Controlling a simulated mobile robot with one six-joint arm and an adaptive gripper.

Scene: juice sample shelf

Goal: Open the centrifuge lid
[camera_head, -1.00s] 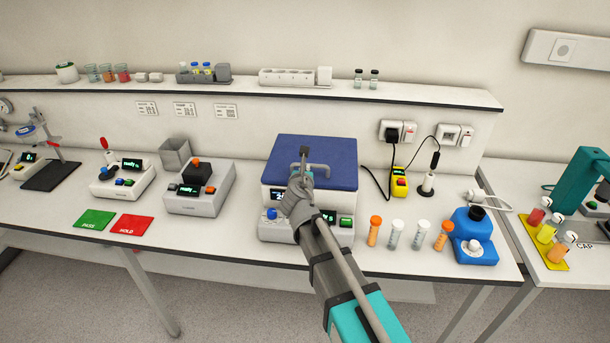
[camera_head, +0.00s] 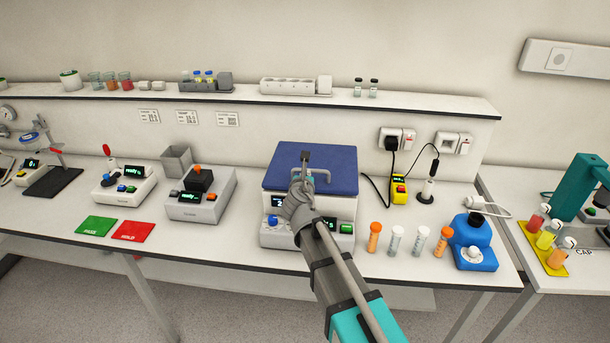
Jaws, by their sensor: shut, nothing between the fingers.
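The centrifuge (camera_head: 277,238) is a white box with a blue lid (camera_head: 330,160), a display and buttons on its front. The lid is down on the body. A light grey handle (camera_head: 323,177) shows at the lid's front edge. My gripper (camera_head: 305,157) is shut and empty. In the picture its tip overlaps the blue lid, just left of and above the handle. I cannot tell whether it touches the lid or the handle. My arm hides part of the centrifuge's front and the left part of the handle.
Orange-capped and white-capped tubes (camera_head: 396,240) and a blue device (camera_head: 474,245) stand to the right. A yellow plug-in unit (camera_head: 399,190) with cables is behind them. A shelf (camera_head: 230,97) runs behind.

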